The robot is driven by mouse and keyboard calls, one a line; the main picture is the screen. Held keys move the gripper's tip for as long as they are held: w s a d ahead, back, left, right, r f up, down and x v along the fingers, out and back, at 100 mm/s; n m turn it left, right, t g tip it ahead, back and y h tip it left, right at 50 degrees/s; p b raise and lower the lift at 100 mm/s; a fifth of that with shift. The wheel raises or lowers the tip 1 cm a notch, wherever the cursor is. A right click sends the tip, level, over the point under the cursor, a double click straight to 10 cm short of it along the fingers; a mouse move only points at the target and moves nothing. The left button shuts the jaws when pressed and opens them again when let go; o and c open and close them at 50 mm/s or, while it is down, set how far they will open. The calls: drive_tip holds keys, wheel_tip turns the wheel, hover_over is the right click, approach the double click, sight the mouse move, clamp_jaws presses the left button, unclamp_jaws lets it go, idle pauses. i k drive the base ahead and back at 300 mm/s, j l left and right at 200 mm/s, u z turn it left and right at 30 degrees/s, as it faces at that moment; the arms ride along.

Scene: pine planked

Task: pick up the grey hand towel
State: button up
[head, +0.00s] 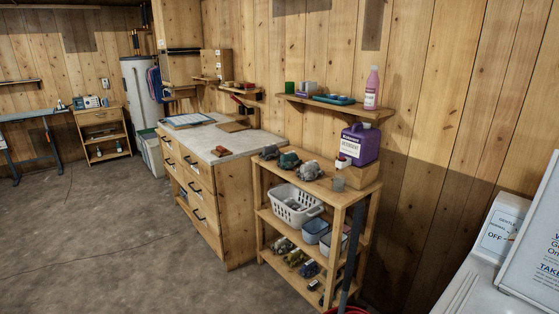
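Three small crumpled cloth-like bundles lie on the top board of a wooden shelf unit (328,188) in the head view. The rightmost is grey and looks like the grey hand towel (308,171). More greyish cloth shows inside a white basket (296,216) on the middle shelf, too small to tell apart. My gripper is not in view.
A wall shelf (335,106) with a pink bottle (371,88) hangs above. A drawer cabinet (232,201) adjoins left. The floor (110,235) at left is clear.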

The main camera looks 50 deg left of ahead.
sight(270, 151)
drive_tip(key=u, duration=1.5)
drive_tip(key=i+j, duration=0.35)
drive_tip(key=i+j+z, duration=0.1)
drive_tip(key=i+j, duration=0.55)
drive_tip(key=j, duration=0.15)
drive_tip(key=i+j+z, duration=0.15)
drive_tip(key=i+j, duration=0.5)
drive_tip(key=j, duration=0.25)
drive_tip(key=i+j+z, duration=0.1)
drive_tip(key=i+j, duration=0.5)
drive_tip(key=j, duration=0.3)
drive_tip(key=i+j+z, duration=0.1)
drive_tip(key=i+j, duration=0.15)
drive_tip(key=j, duration=0.2)
